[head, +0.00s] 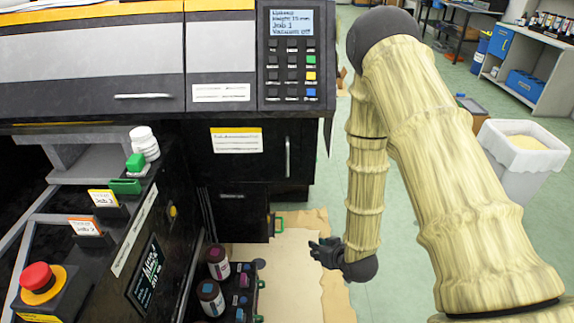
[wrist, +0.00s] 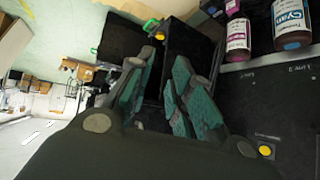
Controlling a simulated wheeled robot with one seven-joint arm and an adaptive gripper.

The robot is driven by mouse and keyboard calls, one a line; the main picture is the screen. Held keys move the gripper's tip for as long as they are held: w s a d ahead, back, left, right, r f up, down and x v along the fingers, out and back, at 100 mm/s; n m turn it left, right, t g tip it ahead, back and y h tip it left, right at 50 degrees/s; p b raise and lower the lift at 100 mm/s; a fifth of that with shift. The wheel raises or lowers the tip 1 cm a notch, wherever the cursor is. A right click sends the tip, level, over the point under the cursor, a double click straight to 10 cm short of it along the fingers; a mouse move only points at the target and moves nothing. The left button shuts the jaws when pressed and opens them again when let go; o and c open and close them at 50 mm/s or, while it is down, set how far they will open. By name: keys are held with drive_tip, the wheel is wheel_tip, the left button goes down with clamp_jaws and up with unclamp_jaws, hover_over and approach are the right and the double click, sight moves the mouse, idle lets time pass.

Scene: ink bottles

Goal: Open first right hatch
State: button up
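In the head view, a dark hatch (head: 265,155) with a vertical grey handle (head: 288,157) is on the machine's front below the keypad. I cannot tell which panel is the first right hatch.
A magenta bottle (head: 217,263) and a cyan bottle (head: 210,298) stand on a black ledge left of my gripper. A red stop button (head: 38,277) is at lower left. A white bin (head: 520,155) stands at right. Open floor lies around my arm.

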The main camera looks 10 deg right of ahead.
drive_tip(key=w+r+n+t+y+b, duration=0.15)
drive_tip(key=w+r+t+b, duration=0.25)
drive_tip(key=w+r, duration=0.6)
drive_tip(key=n+t+y+b, duration=0.2)
drive_tip(key=t+y+b, duration=0.1)
approach(288, 154)
drive_tip(key=w, duration=0.1)
drive_tip(key=shift+m, duration=0.25)
drive_tip(key=x, duration=0.9)
drive_tip(key=shift+w+a, duration=0.25)
drive_tip(key=shift+w, duration=0.05)
drive_tip(key=shift+c, duration=0.3)
clamp_jaws()
